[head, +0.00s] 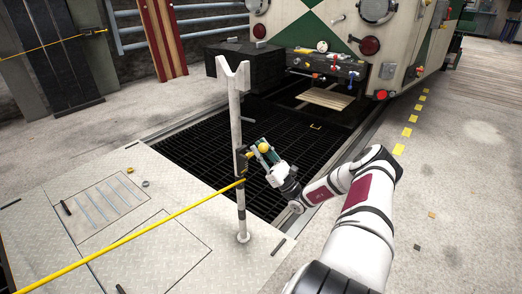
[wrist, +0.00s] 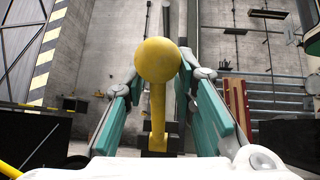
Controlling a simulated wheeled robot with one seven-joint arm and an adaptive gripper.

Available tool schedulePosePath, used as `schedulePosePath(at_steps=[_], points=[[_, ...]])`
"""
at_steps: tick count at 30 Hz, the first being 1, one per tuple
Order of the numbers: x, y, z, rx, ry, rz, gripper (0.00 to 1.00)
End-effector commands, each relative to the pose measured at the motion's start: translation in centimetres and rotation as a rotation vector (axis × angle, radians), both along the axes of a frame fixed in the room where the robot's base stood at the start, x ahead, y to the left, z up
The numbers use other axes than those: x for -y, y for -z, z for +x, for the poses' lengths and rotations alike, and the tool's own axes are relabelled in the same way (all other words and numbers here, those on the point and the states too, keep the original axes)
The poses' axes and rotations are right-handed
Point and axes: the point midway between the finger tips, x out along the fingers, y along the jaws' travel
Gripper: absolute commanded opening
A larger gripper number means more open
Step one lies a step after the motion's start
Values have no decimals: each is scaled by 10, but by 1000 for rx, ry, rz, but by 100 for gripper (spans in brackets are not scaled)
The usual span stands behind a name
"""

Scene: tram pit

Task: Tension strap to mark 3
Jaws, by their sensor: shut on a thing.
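A yellow strap (head: 150,228) runs taut-looking from the lower left up to a dark tensioner (head: 241,160) on a white upright post (head: 235,110) with a forked top. A yellow lever with a ball knob (head: 263,147) sticks out from the tensioner to the right. My gripper (head: 268,158) is at this lever, shut on it. In the wrist view the yellow ball knob (wrist: 157,60) and its stem stand between the teal fingers (wrist: 160,95). No numbered marks can be read in either view. The tensioner is mostly hidden behind the lever in the wrist view.
A dark grating (head: 300,140) covers the pit behind the post. A green and cream tram (head: 335,30) stands beyond it. A metal plate floor (head: 150,185) with a hatch and small loose parts lies left. Concrete at right (head: 440,180) is mostly clear.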

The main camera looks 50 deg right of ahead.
Motion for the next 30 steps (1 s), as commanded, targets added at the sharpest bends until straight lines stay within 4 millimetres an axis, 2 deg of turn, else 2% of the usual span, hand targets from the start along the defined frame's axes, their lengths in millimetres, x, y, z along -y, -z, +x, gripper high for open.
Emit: schedulePosePath(at_steps=[4, 5, 8, 20, 23, 30], points=[[0, 0, 0, 0, 0, 0, 0], [0, 0, 0, 0, 0, 0, 27], [0, 0, 0, 0, 0, 0, 49], [1, 4, -4, -2, 1, 0, 49], [3, 13, -12, -2, 2, 1, 49], [10, 47, -45, -2, 3, 1, 49]])
